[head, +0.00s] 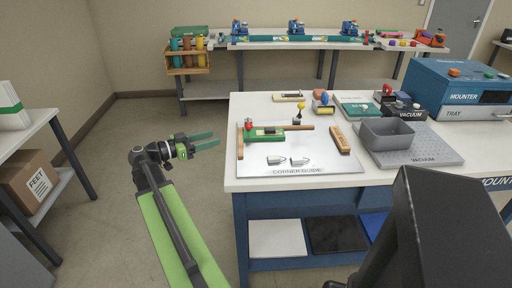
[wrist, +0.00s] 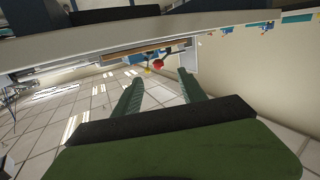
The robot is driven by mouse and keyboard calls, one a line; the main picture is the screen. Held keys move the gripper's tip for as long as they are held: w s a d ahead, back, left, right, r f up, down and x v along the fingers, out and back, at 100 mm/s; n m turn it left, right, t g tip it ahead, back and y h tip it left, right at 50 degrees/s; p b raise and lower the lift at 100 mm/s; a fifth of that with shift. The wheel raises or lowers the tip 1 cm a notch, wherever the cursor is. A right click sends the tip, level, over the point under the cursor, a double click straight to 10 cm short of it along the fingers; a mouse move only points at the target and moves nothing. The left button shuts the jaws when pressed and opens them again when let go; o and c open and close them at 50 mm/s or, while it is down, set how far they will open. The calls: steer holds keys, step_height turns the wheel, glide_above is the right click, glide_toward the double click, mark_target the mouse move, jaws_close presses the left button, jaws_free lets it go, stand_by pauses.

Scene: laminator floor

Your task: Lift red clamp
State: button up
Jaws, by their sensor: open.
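I cannot single out a red clamp for certain. A green tool with a red knob (head: 251,132) and a wooden bar lies on the white corner guide board (head: 300,163) in the head view. A small dark device with a red top (head: 387,90) stands further right on the table. My gripper (head: 214,140) is open and empty, left of the table's edge and apart from the board.
The white-topped table (head: 262,107) also holds a grey bin (head: 387,134), a wooden block (head: 340,139), two grey metal pieces and a blue mounter (head: 462,82). A back bench (head: 330,44) carries several blue tools. A cardboard box (head: 32,180) sits at left. The floor between is clear.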

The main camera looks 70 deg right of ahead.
steer(key=s+d+m, duration=0.1)
steer(key=g, duration=0.1)
glide_toward(257, 133)
steer(key=s+d+r, duration=0.1)
steer(key=s+d, duration=0.1)
steer(key=s+d+r, duration=0.1)
steer(key=s+d, duration=0.1)
steer(key=d, duration=0.1)
steer(key=s+d+r, duration=0.2)
steer(key=shift+s+d, duration=0.15)
steer(key=shift+d, duration=0.2)
steer(key=shift+f, duration=0.1)
jaws_close()
steer(key=shift+s+f, duration=0.1)
stand_by(0.8)
